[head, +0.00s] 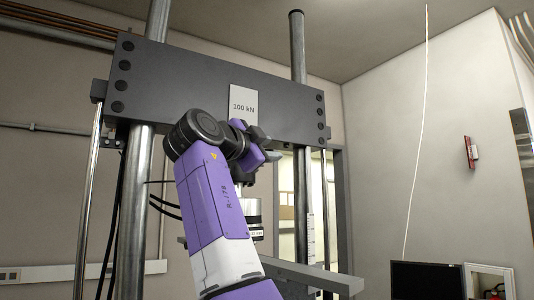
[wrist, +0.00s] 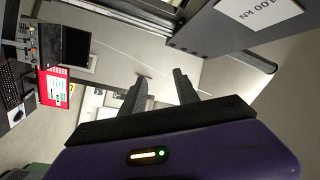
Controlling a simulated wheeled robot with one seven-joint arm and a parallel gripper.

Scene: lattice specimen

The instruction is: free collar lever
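I cannot make out a collar lever in either view. The grey crosshead (head: 190,85) of the testing machine, marked 100 kN, spans the upper left of the head view. Its dark edge and label plate (wrist: 270,12) show at the top right of the wrist view. Below the crosshead, a pale cylinder (head: 253,212) with a small label is partly hidden behind my arm. My gripper (head: 262,143) is raised in front of the crosshead, just below its label. In the wrist view my gripper (wrist: 160,76) has its two fingers apart, with nothing between them.
Thick steel columns (head: 135,200) and thin rods stand on both sides, with black cables at left. A grey horizontal beam (head: 325,280) lies low right of my arm. A black monitor (head: 425,281) stands at lower right. The space right of the machine looks open.

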